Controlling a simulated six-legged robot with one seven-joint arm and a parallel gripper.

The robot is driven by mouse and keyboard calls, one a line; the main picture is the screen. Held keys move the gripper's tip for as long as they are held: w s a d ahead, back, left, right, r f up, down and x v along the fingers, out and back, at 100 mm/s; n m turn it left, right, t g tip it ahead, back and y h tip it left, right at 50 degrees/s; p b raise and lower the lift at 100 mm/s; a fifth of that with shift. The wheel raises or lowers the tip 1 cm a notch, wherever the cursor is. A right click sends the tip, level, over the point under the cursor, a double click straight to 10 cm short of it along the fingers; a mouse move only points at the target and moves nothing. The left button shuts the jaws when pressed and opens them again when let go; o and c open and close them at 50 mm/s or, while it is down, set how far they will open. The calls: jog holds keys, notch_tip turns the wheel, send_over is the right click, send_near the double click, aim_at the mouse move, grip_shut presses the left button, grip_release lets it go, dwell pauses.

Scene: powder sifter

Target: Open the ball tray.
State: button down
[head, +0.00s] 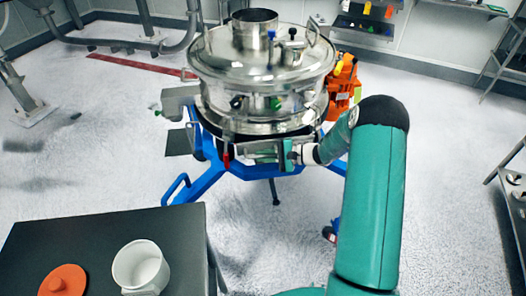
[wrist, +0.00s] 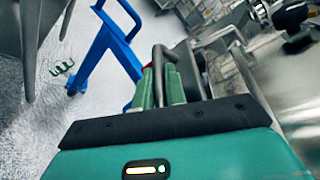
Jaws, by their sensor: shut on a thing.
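The powder sifter (head: 262,70) is a round shiny steel drum with a lid and a central spout, standing on a blue frame. My gripper (head: 283,153) is at the front of the sifter, just below the drum's lower rim. In the wrist view, my gripper (wrist: 162,88) has its two green fingers shut on a dark grey bar handle (wrist: 172,62). The handle joins a grey metal part beside it, which seems to be the ball tray's front. My gripper mostly hides this part in the head view, and I cannot tell how far the tray is out.
A dark table (head: 105,235) at the lower left holds a white cup (head: 140,268) and an orange lid-like disc (head: 63,281). The blue frame (head: 185,190) spreads its legs below the sifter. An orange motor (head: 342,85) sits at its right. The floor in front is largely clear.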

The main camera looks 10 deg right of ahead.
jog(key=s+a, duration=0.1)
jog(key=s, duration=1.9)
jog(key=shift+a, duration=0.15)
jog(key=c, duration=1.5)
grip_release()
jog(key=shift+o, duration=0.2)
jog(key=v, duration=1.3)
jog(key=shift+s+d, duration=0.25)
jog(key=shift+d, duration=0.1)
jog(key=shift+r, duration=0.1)
